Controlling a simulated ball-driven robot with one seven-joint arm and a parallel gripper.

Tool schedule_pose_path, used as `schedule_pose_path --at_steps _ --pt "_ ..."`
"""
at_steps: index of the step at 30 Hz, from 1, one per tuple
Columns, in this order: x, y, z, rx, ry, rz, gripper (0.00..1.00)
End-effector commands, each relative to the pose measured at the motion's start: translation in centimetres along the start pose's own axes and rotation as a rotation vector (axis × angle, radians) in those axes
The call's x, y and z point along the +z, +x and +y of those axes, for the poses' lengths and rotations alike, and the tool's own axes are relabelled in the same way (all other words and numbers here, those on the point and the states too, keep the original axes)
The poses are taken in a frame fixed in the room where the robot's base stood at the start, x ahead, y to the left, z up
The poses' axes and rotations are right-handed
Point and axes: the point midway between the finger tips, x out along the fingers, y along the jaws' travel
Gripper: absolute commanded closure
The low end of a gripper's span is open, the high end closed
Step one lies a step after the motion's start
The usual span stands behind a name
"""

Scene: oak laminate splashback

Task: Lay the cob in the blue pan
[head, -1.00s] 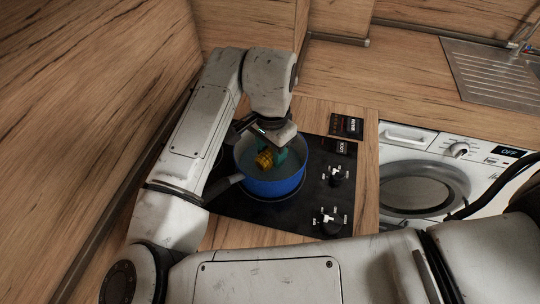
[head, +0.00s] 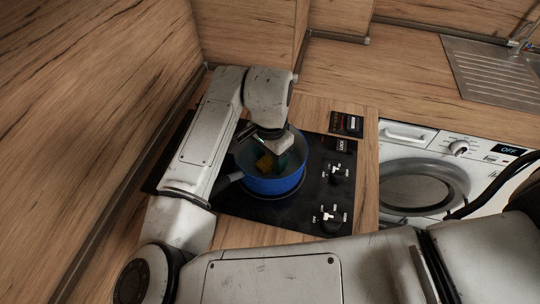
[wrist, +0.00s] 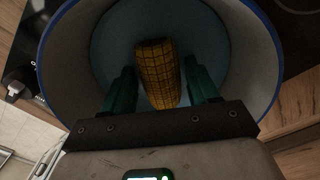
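The yellow cob (wrist: 158,75) is inside the blue pan (head: 275,186), within its walls. In the wrist view it sits lengthwise between the two dark green fingers of my gripper (wrist: 160,72), which lie close along its sides. In the head view the cob (head: 266,163) looks shaded, deep in the pan, with my gripper (head: 282,156) reaching in from above. Whether the cob touches the pan's floor cannot be told.
The pan stands on a black hob (head: 310,205) with knobs at its right; its handle (head: 229,180) points left. A washing machine (head: 425,180) and a steel sink drainer (head: 495,75) are further right. A wooden wall closes off the left.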

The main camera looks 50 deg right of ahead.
Motion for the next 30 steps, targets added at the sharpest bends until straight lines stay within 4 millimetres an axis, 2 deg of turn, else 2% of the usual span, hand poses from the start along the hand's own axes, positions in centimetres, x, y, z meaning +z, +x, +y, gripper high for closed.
schedule_pose_path --at_steps 3,9,14,17,24,30 --pt "0.0 0.0 0.0 0.000 0.000 0.000 0.32" --pt "0.0 -0.1 0.0 0.000 0.000 0.000 0.32" --pt "0.0 -1.1 0.0 -0.002 0.002 0.000 0.32" --pt "-0.1 -2.7 -0.1 -0.003 0.002 0.000 0.32" --pt "-0.1 -7.8 -0.1 -0.004 0.002 0.001 0.32" --pt "-0.1 -10.9 0.0 -0.002 0.001 0.000 0.32"
